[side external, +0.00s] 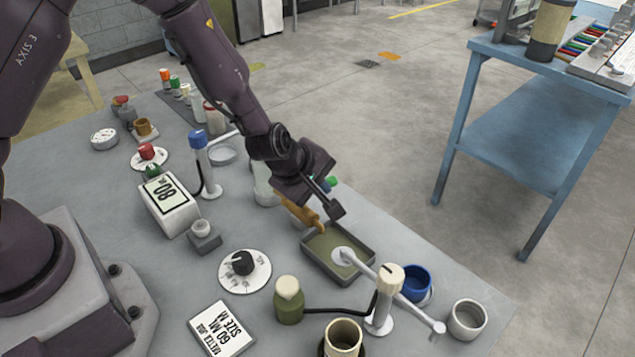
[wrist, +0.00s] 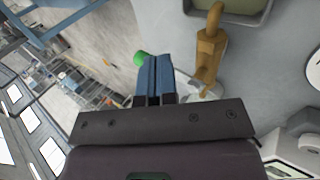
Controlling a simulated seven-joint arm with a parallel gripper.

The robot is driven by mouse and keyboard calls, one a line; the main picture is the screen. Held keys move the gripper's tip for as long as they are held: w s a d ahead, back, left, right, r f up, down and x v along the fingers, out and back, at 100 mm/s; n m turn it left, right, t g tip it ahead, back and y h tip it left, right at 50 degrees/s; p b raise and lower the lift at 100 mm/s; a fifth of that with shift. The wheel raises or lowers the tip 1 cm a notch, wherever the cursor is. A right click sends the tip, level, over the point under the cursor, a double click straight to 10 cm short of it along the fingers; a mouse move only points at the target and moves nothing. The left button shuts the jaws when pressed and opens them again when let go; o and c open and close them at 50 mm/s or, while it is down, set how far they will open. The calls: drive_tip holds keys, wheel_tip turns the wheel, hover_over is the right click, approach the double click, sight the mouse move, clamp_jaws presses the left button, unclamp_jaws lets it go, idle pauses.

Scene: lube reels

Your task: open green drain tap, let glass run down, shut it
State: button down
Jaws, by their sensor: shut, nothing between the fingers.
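The brass drain tap (side external: 303,211) points down over the near tray's back edge in the side view; it also shows right of my fingers in the wrist view (wrist: 208,48). Its green handle (side external: 331,182) is partly hidden by my gripper (side external: 336,209); in the wrist view a green knob (wrist: 141,58) shows just beyond my fingertips (wrist: 153,60). My fingers are shut with nothing between them. I cannot tell whether they touch the handle. A pale, clear vessel (side external: 264,187), perhaps the glass, stands behind the tap, largely hidden by my arm. Its level is not readable.
A grey tray (side external: 362,275) with olive liquid lies below the tap. A cream-topped post with a white arm (side external: 385,300), a blue cup (side external: 417,283) and a grey cup (side external: 467,319) stand at right.

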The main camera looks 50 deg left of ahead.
drive_tip(key=v, duration=1.2)
idle(0.3)
